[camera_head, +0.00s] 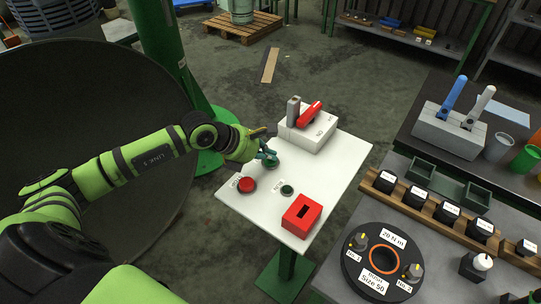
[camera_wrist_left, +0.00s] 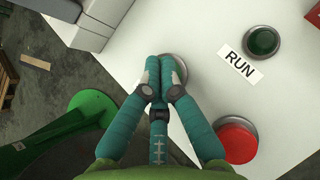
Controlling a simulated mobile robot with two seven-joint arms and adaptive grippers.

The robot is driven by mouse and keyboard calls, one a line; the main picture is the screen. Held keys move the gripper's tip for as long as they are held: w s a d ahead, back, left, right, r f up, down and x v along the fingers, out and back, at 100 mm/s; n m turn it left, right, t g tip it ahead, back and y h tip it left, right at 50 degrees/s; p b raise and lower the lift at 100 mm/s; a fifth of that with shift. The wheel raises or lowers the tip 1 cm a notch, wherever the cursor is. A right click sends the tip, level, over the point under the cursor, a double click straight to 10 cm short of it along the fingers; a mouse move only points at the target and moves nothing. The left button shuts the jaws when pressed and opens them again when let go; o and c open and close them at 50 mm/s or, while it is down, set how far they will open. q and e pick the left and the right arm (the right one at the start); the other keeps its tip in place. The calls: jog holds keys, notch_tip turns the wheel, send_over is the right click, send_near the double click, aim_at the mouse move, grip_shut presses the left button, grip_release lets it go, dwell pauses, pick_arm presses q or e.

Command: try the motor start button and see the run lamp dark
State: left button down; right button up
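The white control panel (camera_head: 335,165) stands on a green post. My left gripper (camera_head: 268,158) is over its far left part. In the left wrist view the gripper's fingertips (camera_wrist_left: 162,80) are together with nothing seen between them. They cover most of a round metal-rimmed button (camera_wrist_left: 178,66), which shows as green in the head view (camera_head: 272,164); whether they touch it, I cannot tell. The run lamp (camera_wrist_left: 264,41), beside a RUN label (camera_wrist_left: 239,64), is dark green with no glow; it also shows in the head view (camera_head: 287,190). My right gripper is out of view.
A red mushroom button (camera_head: 247,184) sits near the panel's left edge, and a slotted red box (camera_head: 302,215) at its near end. A white box with a red lever (camera_head: 310,114) stands at the far end. A bench with a black round fixture (camera_head: 352,272) is at right.

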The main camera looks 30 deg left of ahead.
aim_at(267, 162)
pick_arm(q)
jog(key=shift+r+p, duration=0.5)
jog(key=shift+r, duration=0.45)
jog(key=shift+r, duration=0.1)
jog(key=shift+r+p, duration=1.45)
jog(key=shift+r, duration=1.05)
jog(key=shift+s+f, duration=0.1)
jog(key=shift+f, duration=0.05)
